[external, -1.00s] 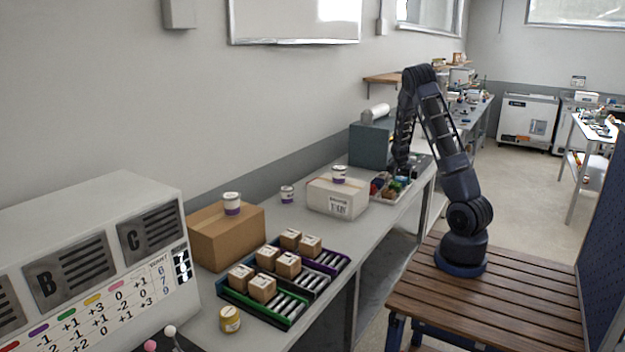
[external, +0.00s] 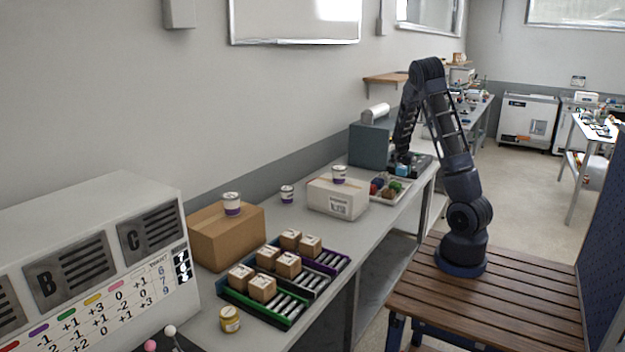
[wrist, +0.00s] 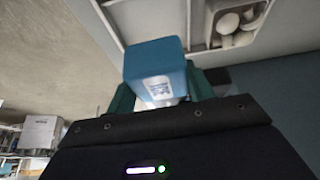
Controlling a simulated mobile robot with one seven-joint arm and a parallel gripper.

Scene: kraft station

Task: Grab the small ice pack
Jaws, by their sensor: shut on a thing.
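The small ice pack (wrist: 155,68) is a blue block with a white printed label, seen close up in the wrist view. My gripper (wrist: 161,92) is shut on it, with one dark green finger on each side. In the external view my gripper (external: 403,158) hangs over the bench, near the far end of a shallow light tray (external: 383,200) of small coloured items.
A white box (external: 337,198) with a cup on top stands left of the tray. A dark grey box (external: 370,146) stands behind it against the wall. Crates with several small cartons (external: 262,288) fill the near bench. In the wrist view, pale rounded items (wrist: 228,22) lie in a tray compartment.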

